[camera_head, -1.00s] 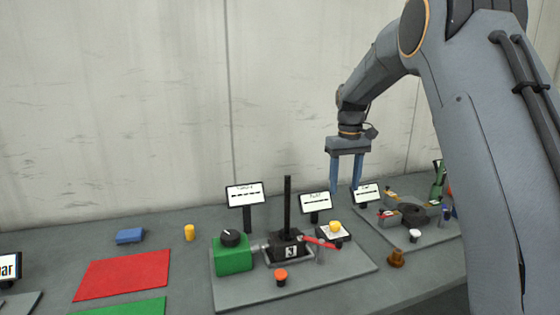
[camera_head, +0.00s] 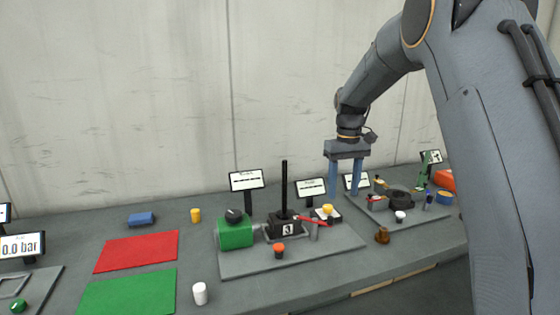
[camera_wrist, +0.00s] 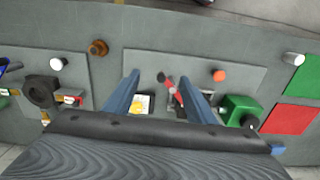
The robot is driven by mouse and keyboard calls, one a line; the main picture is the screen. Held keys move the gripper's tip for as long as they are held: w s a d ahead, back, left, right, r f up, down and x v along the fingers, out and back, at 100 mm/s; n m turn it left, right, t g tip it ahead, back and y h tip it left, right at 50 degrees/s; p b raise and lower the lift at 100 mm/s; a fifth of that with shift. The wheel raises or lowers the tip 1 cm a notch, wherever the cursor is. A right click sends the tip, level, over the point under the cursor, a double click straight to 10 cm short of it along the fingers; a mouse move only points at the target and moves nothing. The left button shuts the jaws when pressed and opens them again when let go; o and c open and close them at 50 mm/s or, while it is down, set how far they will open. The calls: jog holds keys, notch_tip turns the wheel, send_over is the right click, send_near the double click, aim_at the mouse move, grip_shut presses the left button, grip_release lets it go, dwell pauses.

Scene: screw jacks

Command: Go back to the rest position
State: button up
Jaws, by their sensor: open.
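My gripper (camera_head: 346,188) hangs from my arm above the back right part of the bench, with its two blue fingers apart and nothing between them. In the wrist view, my gripper (camera_wrist: 158,80) shows open over the grey plate (camera_wrist: 190,72) with the screw jack. The screw jack (camera_head: 284,222), a black block with a tall black post and a red lever, stands on that plate, left of my gripper in the head view. A green box (camera_head: 235,234) with a black knob is beside it.
A second grey plate (camera_head: 420,215) with a black ring and small parts lies at right. Red (camera_head: 136,250) and green (camera_head: 128,292) mats lie at left. A wall rises behind.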

jog(key=s+f+m+b, duration=0.1)
jog(key=s+f+b, duration=0.2)
jog(key=s+f, duration=0.3)
jog(key=s+f+m+b, duration=0.1)
jog(key=s+f+b, duration=0.2)
jog(key=s+f, duration=0.4)
jog(key=s+f+m+b, duration=0.1)
jog(key=s+f+b, duration=0.2)
jog(key=s, duration=1.5)
notch_tip(320, 180, down, 4)
jog(key=shift+s+d+r+t, duration=0.2)
jog(key=shift+s+t, duration=0.1)
jog(key=shift+t, duration=0.1)
